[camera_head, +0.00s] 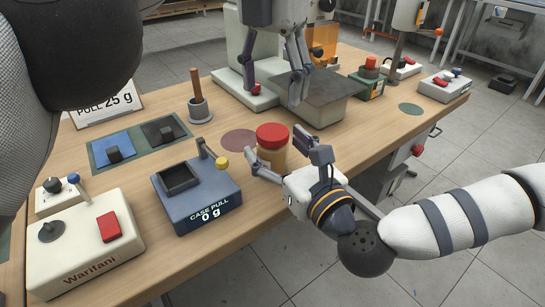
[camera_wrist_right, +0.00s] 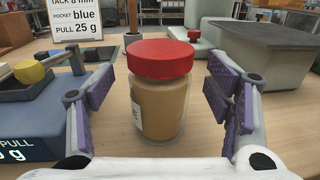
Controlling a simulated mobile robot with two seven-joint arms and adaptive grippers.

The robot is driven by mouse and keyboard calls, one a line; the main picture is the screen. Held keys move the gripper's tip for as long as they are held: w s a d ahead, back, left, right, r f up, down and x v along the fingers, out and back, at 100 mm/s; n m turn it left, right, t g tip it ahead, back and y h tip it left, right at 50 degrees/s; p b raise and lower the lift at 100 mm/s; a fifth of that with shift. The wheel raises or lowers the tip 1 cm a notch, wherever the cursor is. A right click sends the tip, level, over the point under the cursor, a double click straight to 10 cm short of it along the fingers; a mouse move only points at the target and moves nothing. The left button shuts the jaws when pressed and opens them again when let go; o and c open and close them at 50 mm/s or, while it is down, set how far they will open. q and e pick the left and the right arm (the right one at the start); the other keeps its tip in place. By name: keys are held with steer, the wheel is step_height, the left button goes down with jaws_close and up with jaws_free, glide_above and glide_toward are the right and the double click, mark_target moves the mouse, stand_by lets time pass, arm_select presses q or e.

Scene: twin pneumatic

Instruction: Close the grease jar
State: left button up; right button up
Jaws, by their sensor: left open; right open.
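The grease jar (camera_head: 272,154) is a clear jar with tan contents, upright on the wooden table. Its red lid (camera_head: 272,135) sits level on its top; I cannot tell whether it is screwed tight. The jar (camera_wrist_right: 158,108) and lid (camera_wrist_right: 160,58) also show in the right wrist view. My right gripper (camera_head: 278,152) is open at the near side of the jar, with one finger on each side and visible gaps between. My left gripper (camera_head: 273,78) is open and empty, pointing down above the table behind the jar.
A blue case-pull device (camera_head: 196,200) with a yellow knob stands left of the jar. A grey block (camera_head: 315,100) lies behind it, near a pale green stand (camera_head: 250,95). A flat dark round mark (camera_head: 238,140) lies beside the jar. The near table edge is close.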

steer(key=shift+x, duration=1.15)
